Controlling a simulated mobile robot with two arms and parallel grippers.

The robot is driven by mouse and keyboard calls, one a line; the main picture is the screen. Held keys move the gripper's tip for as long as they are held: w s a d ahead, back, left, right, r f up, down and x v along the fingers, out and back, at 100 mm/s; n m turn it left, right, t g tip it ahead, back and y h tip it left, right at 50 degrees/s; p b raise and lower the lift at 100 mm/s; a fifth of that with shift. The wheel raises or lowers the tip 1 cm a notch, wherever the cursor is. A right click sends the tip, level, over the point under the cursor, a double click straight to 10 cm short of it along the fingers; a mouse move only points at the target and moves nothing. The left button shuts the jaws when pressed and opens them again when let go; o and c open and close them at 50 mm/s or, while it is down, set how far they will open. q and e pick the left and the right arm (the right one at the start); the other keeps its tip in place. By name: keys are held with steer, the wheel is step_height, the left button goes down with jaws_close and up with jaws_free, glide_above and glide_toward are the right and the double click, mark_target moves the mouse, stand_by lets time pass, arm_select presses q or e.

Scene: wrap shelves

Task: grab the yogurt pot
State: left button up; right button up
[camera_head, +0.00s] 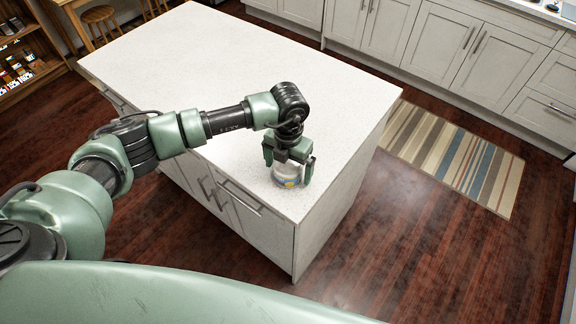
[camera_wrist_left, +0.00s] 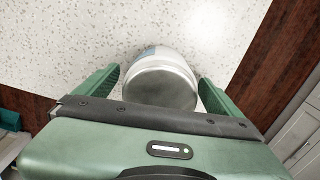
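The yogurt pot (camera_head: 287,177) is a small white tub with blue and yellow on its side. It stands on the white island top near the front right corner. My left gripper (camera_head: 289,170) points down over it, with one finger on each side. In the left wrist view the pot (camera_wrist_left: 160,84) shows its round grey lid between the two green fingers (camera_wrist_left: 160,92). The fingers are open, with a gap visible on each side of the pot. My gripper's body hides part of the pot. My right gripper is not in view.
The white island countertop (camera_head: 215,75) is otherwise clear. Its front edge and right corner lie close to the pot. A striped rug (camera_head: 455,158) lies on the wood floor to the right. White cabinets (camera_head: 440,45) line the back; a wooden shelf (camera_head: 28,60) stands far left.

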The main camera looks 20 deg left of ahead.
arm_select(q)
steer(key=c, duration=1.4)
steer(key=shift+o, duration=0.2)
